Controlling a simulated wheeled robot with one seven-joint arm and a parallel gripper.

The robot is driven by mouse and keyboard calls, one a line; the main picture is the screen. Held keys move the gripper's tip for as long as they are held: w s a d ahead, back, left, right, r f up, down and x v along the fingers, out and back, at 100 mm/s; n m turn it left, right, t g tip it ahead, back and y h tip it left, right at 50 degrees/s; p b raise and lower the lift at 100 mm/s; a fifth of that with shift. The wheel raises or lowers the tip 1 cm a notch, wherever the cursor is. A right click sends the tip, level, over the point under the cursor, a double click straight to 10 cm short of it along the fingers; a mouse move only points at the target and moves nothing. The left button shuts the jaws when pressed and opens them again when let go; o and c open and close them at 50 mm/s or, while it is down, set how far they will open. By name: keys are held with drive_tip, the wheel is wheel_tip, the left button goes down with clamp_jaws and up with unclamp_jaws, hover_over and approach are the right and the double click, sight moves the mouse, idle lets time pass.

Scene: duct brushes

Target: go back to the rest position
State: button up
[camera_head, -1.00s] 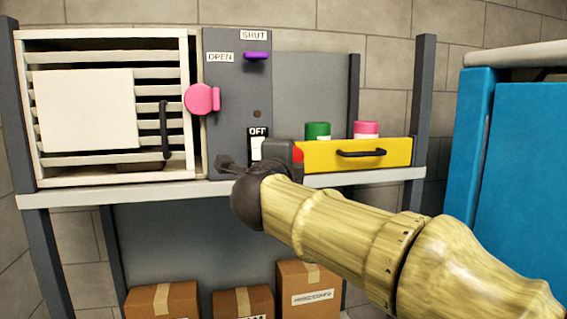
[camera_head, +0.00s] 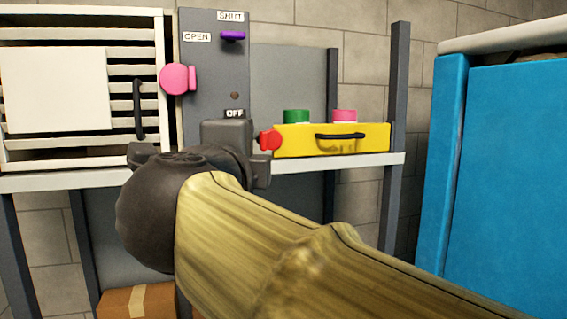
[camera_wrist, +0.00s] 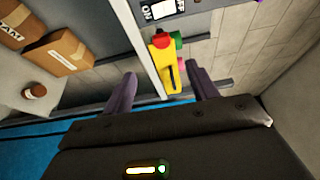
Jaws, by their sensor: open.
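My gripper (camera_head: 200,155) is in front of the shelf, below the grey control panel (camera_head: 206,75), and hides part of the shelf edge. In the wrist view its two dark fingers (camera_wrist: 160,78) stand wide apart with nothing between them. My arm reaches in from the lower right.
A louvred white cabinet (camera_head: 80,140) with a black handle stands left on the shelf (camera_head: 60,182). A yellow drawer (camera_head: 300,143) with a red knob (camera_head: 270,139) and green and pink lids is at right. A blue cabinet (camera_head: 510,170) stands far right. Cardboard boxes (camera_wrist: 55,52) are below.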

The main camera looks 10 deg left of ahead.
drive_tip(key=shift+s+d, duration=0.1)
drive_tip(key=shift+s, duration=0.7)
